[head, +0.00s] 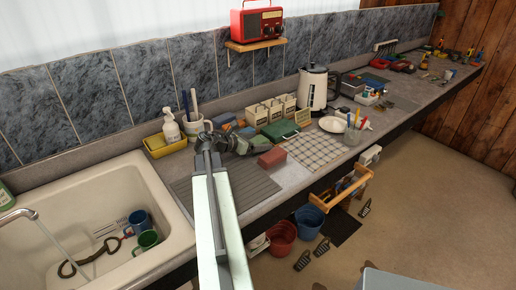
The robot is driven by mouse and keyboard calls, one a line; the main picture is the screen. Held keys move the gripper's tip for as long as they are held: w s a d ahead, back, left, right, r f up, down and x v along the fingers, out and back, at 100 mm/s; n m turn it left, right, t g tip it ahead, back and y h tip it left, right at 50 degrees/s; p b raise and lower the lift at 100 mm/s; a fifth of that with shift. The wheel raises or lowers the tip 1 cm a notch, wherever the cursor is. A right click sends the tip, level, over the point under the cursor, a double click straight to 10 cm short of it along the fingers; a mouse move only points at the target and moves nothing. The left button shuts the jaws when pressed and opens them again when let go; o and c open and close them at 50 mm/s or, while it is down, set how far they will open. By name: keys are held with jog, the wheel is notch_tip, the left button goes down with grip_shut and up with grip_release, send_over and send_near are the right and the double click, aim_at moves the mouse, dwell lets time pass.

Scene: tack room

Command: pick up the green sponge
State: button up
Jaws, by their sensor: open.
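My gripper (258,147) is dark grey and hangs over the counter, in front of a cluster of small blocks. It is open, and I see nothing held in it. A dark green flat block (280,130) lies just behind and right of it; I cannot tell whether this is the green sponge. A small bluish-green block (247,132) lies behind the gripper, partly hidden by it. A reddish block (272,158) lies just in front and right of the gripper, on the counter.
A ribbed grey drainboard (250,186) lies in front of the gripper, with a checked cloth (316,149) to its right. A yellow tub (163,146), a soap bottle (171,126) and a white cup (193,129) stand left. A kettle (314,88) stands behind. The sink (110,180) is at left.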

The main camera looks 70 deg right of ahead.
aim_at(258, 140)
jog(key=c, duration=1)
jog(key=shift+c, duration=0.2)
notch_tip(258, 140, up, 10)
jog(key=p, duration=1)
jog(key=shift+r, duration=0.15)
jog(key=shift+s, duration=0.1)
